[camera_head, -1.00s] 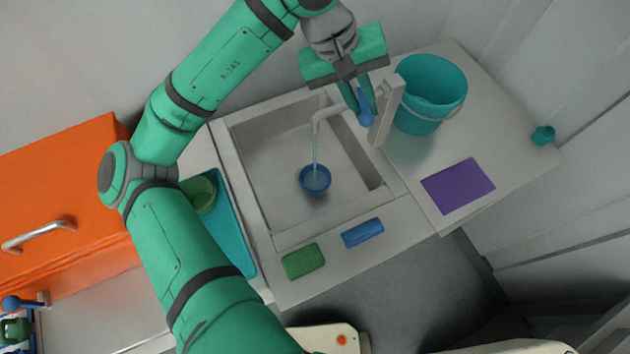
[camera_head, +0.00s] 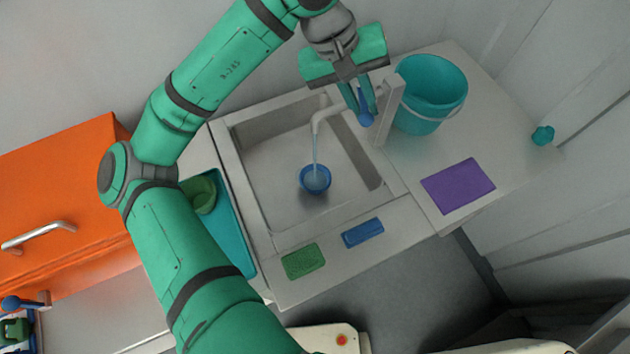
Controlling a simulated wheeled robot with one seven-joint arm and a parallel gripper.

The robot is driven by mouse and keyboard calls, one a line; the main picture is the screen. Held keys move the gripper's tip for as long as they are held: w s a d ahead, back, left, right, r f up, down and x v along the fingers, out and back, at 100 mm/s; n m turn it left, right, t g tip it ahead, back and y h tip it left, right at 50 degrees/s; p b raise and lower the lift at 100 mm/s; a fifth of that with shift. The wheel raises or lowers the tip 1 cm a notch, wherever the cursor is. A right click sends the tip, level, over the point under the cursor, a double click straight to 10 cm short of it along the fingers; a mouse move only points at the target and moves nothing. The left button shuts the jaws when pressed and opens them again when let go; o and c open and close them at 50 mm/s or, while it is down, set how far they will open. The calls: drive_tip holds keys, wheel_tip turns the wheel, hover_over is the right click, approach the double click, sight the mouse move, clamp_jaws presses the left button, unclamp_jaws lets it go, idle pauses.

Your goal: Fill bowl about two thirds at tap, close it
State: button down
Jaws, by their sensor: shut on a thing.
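A small blue bowl (camera_head: 315,190) stands in the grey sink basin under the tap. The tap spout (camera_head: 322,116) lets a thin stream of water (camera_head: 315,155) fall into the bowl. Pale water shows inside the bowl, but its exact level is too small to tell. My gripper (camera_head: 365,108) is shut on the blue tap handle (camera_head: 366,117), beside a pale upright post. The fingers partly hide the handle.
A teal bucket (camera_head: 429,95) stands right of the tap, with a purple mat (camera_head: 458,186) in front. A green sponge (camera_head: 303,261) and a blue block (camera_head: 362,232) lie on the front rim. A green bowl (camera_head: 200,194) sits on a teal tray (camera_head: 240,255) at left.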

idle(0.4)
drive_tip(key=shift+w+d+n+t, duration=0.1)
drive_tip(key=shift+d+n+t, duration=0.45)
drive_tip(key=shift+n, duration=0.8)
drive_tip(key=shift+w+d+n+t, duration=0.1)
drive_tip(key=shift+d+n+t, duration=0.45)
drive_tip(key=shift+n, duration=0.8)
drive_tip(key=c, duration=1.7)
unclamp_jaws()
drive_tip(key=shift+d, duration=0.2)
drive_tip(key=shift+c, duration=0.2)
drive_tip(key=shift+a, duration=0.1)
drive_tip(key=shift+r, duration=0.1)
drive_tip(key=v, duration=1)
drive_tip(key=shift+s+r, duration=0.15)
drive_tip(key=shift+r, duration=0.15)
